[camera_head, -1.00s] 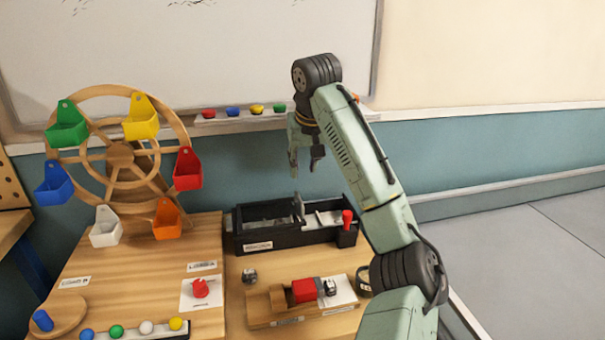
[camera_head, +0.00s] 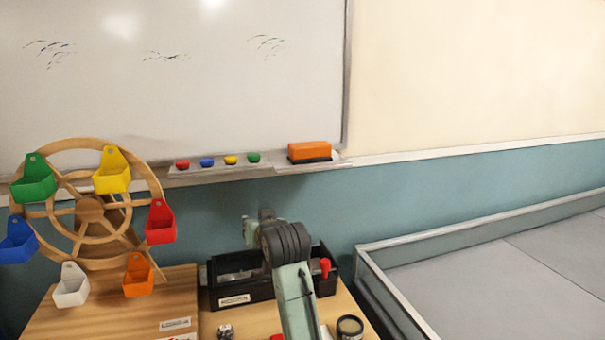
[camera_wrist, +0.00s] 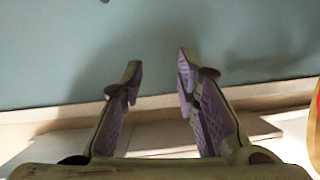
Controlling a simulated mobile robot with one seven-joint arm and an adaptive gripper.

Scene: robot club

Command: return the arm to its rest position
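My arm (camera_head: 297,303) rises from the bottom of the head view, folded lower, with its dark wrist joint in front of the black box. My gripper (camera_wrist: 158,75) shows in the wrist view with its two fingers apart and nothing between them. It faces the blue-green wall, above a pale ledge or table edge. In the head view the gripper is mostly hidden behind the wrist joint; only a pale green part shows.
A wooden wheel (camera_head: 90,209) with several coloured buckets stands left on the wooden table (camera_head: 115,310). A black box (camera_head: 240,293) with a red knob (camera_head: 325,267) sits beside my arm. A dark round container (camera_head: 350,327) is close at right. An orange eraser (camera_head: 310,151) lies on the whiteboard ledge.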

